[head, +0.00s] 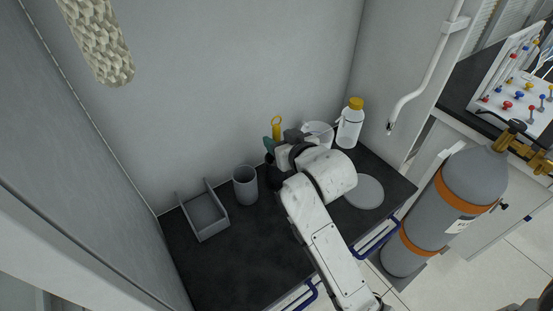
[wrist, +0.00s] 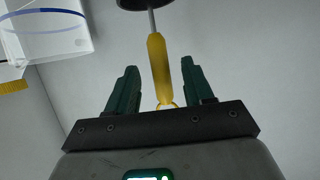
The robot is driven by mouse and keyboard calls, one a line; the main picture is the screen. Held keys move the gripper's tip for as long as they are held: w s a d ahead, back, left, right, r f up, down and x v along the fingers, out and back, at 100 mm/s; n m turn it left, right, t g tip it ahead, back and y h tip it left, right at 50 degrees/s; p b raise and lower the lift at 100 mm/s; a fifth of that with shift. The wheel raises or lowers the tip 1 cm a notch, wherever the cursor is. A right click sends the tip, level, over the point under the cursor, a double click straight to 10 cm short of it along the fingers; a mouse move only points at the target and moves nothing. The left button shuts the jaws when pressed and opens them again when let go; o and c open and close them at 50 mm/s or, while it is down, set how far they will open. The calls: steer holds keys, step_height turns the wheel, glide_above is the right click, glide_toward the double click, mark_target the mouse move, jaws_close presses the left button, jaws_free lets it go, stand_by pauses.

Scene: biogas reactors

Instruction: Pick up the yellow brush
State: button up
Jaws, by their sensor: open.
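The yellow brush (wrist: 157,62) has a yellow handle with a ring at its end, and a thin metal rod leading to a dark part at the top of the wrist view. In the head view its yellow ringed end (head: 277,126) shows just behind my gripper (head: 279,142); the rest is hidden. In the wrist view my gripper (wrist: 163,90) is open, with its two green fingers on either side of the handle. Gaps show between the handle and both fingers. The ring is close to the palm.
A clear beaker (head: 318,131) and a yellow-capped white bottle (head: 351,125) stand right of my gripper. A grey cup (head: 245,186) and grey open tray (head: 206,217) stand left on the dark worktop (head: 225,262). A grey disc (head: 365,192) lies right of my arm. The wall is close behind.

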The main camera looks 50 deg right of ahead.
steer(key=x, duration=0.4)
steer(key=shift+w+f+p, duration=0.15)
steer(key=shift+f+p, duration=0.15)
steer(key=shift+p, duration=0.05)
steer(key=shift+c, duration=0.3)
jaws_close()
